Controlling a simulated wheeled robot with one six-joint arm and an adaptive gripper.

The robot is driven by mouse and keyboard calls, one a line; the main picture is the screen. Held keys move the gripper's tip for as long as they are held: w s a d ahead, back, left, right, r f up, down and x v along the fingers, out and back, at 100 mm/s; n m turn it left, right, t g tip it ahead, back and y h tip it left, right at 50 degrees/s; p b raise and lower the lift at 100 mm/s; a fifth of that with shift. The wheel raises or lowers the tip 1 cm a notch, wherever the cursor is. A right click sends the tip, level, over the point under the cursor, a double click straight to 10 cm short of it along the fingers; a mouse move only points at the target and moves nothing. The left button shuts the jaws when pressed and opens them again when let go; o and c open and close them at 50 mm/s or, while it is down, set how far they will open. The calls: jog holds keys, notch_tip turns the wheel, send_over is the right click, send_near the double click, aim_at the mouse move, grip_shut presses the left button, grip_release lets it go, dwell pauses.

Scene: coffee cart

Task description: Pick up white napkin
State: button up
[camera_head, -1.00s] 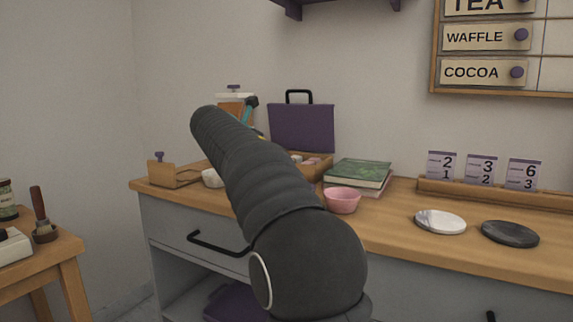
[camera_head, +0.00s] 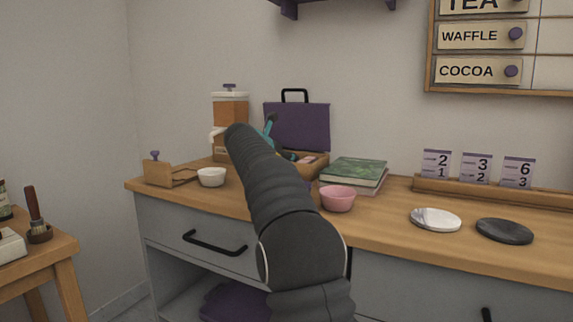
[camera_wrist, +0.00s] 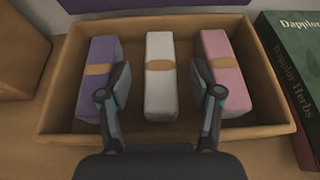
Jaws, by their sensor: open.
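The white napkin (camera_wrist: 160,77) is a rolled bundle with a tan band. It lies in the middle of a wooden box, between a purple napkin (camera_wrist: 97,75) on the left and a pink napkin (camera_wrist: 223,75) on the right. My gripper (camera_wrist: 160,94) is open above the box, with one finger on each side of the white napkin. The fingers overlap the neighbouring napkins' inner edges in the wrist view. In the head view my arm hides most of the box, and the white napkin cannot be made out there.
The wooden box (camera_wrist: 270,118) has raised walls around the napkins. A pink bowl (camera_head: 338,199), a white bowl (camera_head: 211,177) and a drink dispenser (camera_head: 230,112) are also on the counter.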

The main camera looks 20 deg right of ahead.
jog(key=shift+w+d, duration=0.1)
jog(key=shift+d, duration=0.1)
jog(key=c, duration=1)
